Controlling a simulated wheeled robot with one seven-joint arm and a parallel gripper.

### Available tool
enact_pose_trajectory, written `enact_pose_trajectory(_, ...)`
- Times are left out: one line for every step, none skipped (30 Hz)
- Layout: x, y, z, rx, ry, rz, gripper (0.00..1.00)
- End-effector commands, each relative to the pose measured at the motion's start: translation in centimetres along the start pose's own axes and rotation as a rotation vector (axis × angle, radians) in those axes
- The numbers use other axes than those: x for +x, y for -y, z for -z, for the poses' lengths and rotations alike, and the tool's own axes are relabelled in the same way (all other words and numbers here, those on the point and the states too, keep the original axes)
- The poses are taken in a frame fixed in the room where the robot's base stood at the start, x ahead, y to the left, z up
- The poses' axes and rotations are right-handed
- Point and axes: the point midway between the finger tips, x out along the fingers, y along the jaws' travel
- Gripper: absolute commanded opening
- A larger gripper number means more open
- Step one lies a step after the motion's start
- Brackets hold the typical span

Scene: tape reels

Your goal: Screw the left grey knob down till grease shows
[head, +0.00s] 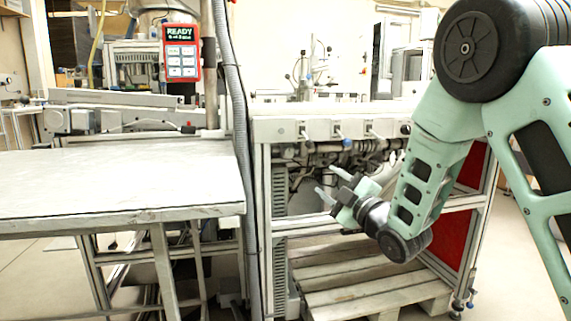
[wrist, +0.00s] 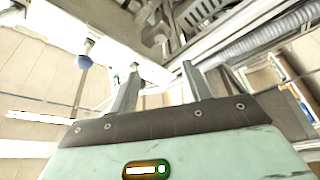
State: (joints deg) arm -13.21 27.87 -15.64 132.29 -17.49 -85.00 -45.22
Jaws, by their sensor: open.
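Several small grey fittings line the front rail of the right-hand machine in the head view. The leftmost grey fitting (head: 304,133) is small, and I cannot tell for sure whether it is the left grey knob. No grease can be made out. My gripper (head: 328,182) is open and empty, below and in front of that rail, with its fingers pointing up and left. In the wrist view my gripper (wrist: 160,74) shows two spread fingers with nothing between them. A blue round knob (wrist: 84,62) hangs left of the fingers there.
A blue fitting (head: 347,144) sits under the machine's rail. Pipes and hoses fill the space behind my gripper. A grey worktable (head: 110,185) stands at left, and a wooden pallet (head: 350,285) lies below. A ribbed grey conduit (head: 236,110) runs down between the table and machine.

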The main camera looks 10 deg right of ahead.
Motion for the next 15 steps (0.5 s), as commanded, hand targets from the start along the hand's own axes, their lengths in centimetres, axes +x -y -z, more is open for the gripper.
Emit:
enact_pose_trajectory(0.7,0.0,0.1,0.0,-0.003,-0.001,0.49)
enact_pose_trajectory(1.1,0.0,0.1,0.001,-0.002,0.0,0.49)
enact_pose_trajectory(1.8,0.0,0.1,0.001,-0.003,-0.001,0.49)
enact_pose_trajectory(2.4,0.1,0.1,0.002,-0.002,0.0,0.49)
enact_pose_trajectory(3.0,0.1,0.1,0.001,-0.003,0.0,0.49)
enact_pose_trajectory(3.9,0.1,0.1,0.001,-0.003,0.0,0.49)
enact_pose_trajectory(4.5,0.1,0.1,0.001,-0.003,0.001,0.49)
enact_pose_trajectory(5.1,0.1,0.1,0.002,-0.004,0.0,0.49)
enact_pose_trajectory(6.0,0.1,0.1,0.002,-0.003,0.0,0.49)
enact_pose_trajectory(6.6,0.1,0.1,0.003,-0.003,0.0,0.49)
enact_pose_trajectory(7.2,0.2,0.1,0.003,-0.002,0.001,0.49)
enact_pose_trajectory(8.1,0.2,0.1,0.003,-0.002,0.0,0.49)
enact_pose_trajectory(8.7,0.2,0.1,0.003,-0.002,0.0,0.49)
enact_pose_trajectory(9.3,0.2,0.1,0.002,-0.002,0.001,0.49)
enact_pose_trajectory(10.1,0.2,0.1,0.002,-0.002,0.0,0.49)
